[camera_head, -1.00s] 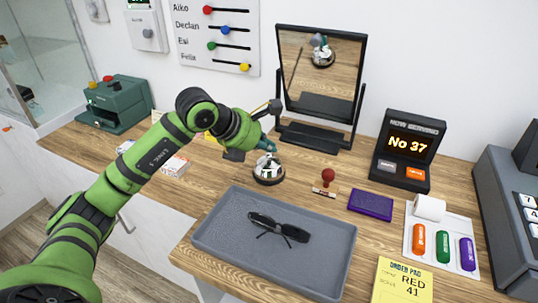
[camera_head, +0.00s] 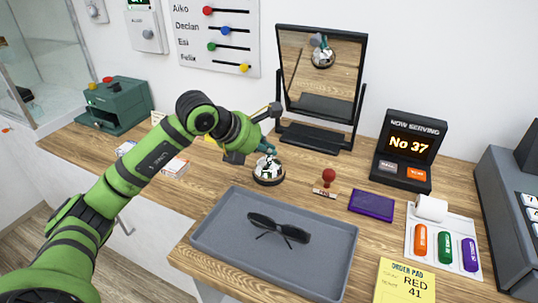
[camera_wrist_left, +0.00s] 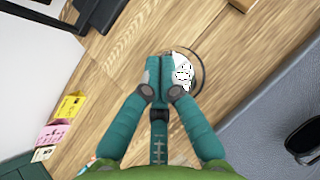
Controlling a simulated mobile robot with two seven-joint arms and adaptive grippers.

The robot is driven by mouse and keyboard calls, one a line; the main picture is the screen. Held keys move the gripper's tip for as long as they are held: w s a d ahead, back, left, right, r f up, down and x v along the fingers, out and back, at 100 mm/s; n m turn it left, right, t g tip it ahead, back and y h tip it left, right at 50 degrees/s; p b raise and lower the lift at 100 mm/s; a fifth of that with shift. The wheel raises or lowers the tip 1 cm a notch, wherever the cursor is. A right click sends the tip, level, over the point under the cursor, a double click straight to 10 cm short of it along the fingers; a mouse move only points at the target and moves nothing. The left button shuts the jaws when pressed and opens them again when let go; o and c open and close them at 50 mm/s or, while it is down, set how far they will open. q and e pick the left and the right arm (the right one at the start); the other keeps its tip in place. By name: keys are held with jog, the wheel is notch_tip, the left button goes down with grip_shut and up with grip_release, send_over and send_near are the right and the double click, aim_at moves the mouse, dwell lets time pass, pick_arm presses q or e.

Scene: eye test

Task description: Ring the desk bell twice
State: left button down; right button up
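The desk bell (camera_head: 269,172), a silver dome on a dark base, stands on the wooden counter behind the grey tray. My left gripper (camera_head: 268,151) is directly above it, teal fingers pointing down, close to the dome's top. I cannot tell whether the fingertips touch the bell. In the left wrist view the two fingertips of my left gripper (camera_wrist_left: 160,78) are together with nothing visible between them. The bell (camera_wrist_left: 184,72) shows there just right of the tips, partly hidden by them. My right gripper is not in view.
A tilting mirror (camera_head: 321,75) stands behind. A red-knobbed stamp (camera_head: 328,178), purple pad (camera_head: 371,205) and number display (camera_head: 409,148) are to the right. A green machine (camera_head: 115,105) is at left.

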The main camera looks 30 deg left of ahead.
aim_at(267, 158)
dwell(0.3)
pick_arm(q)
jog(key=shift+r+p, duration=0.55)
jog(key=shift+r, duration=0.3)
notch_tip(267, 158, up, 5)
jog(key=p, duration=0.3)
